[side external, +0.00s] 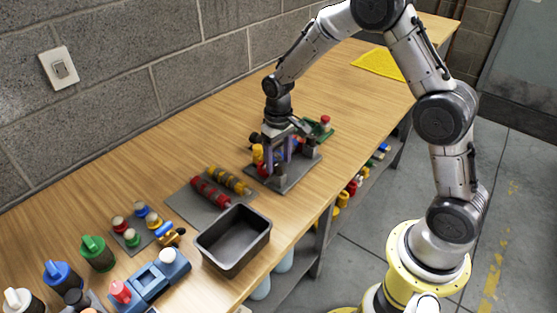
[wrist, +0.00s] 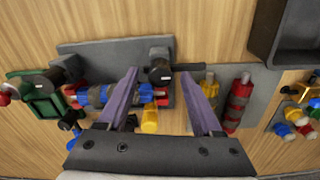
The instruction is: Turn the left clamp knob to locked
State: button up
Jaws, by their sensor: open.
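A grey fixture plate (wrist: 95,48) carries a blue and red shaft-like piece (wrist: 95,95) and two dark round knobs with small white labels. One knob (wrist: 160,66) lies between the purple fingers of my gripper (wrist: 160,74) in the wrist view; a dark bar extends to its right. The other knob (wrist: 36,82) is left of the fingers. Which one the task calls left, I cannot tell for sure. My gripper is open; finger contact with the knob is unclear. In the side view, my gripper (side external: 279,152) points down over the plate (side external: 288,178) and hides part of it.
A dark empty tray (side external: 234,240) stands at the front edge. A grey pad with red and yellow rollers (side external: 211,193) lies between tray and fixture. A green holder (side external: 318,132) is behind the fixture. Bare table runs toward the yellow mat (side external: 380,64).

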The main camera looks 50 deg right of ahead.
jog(key=shift+f, duration=0.3)
grip_shut()
